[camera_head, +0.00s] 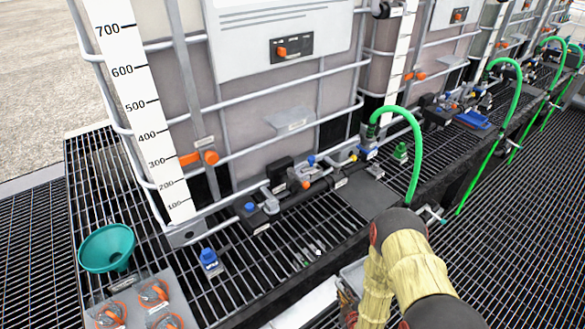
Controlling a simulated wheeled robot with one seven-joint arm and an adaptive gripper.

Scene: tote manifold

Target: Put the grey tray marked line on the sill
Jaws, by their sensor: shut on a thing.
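My arm in its yellow sleeve reaches in at the lower right. My gripper (347,302) is at the bottom centre, mostly hidden behind the sleeve. It is shut on a pale grey tray (352,273), of which only a corner shows; no marking on it can be read. The tray is in front of the dark front edge of the grating. A flat grey plate (368,198) lies on the grating below the nearest tote's outlet, beyond my gripper. I cannot tell which surface is the sill.
Caged totes (270,90) stand in a row on black grating. A pipe with valves (310,190) runs before them. Green hoses (412,150) arch down on the right. A teal funnel (107,248), a blue fitting (210,262) and a grey panel with orange knobs (140,310) are at left.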

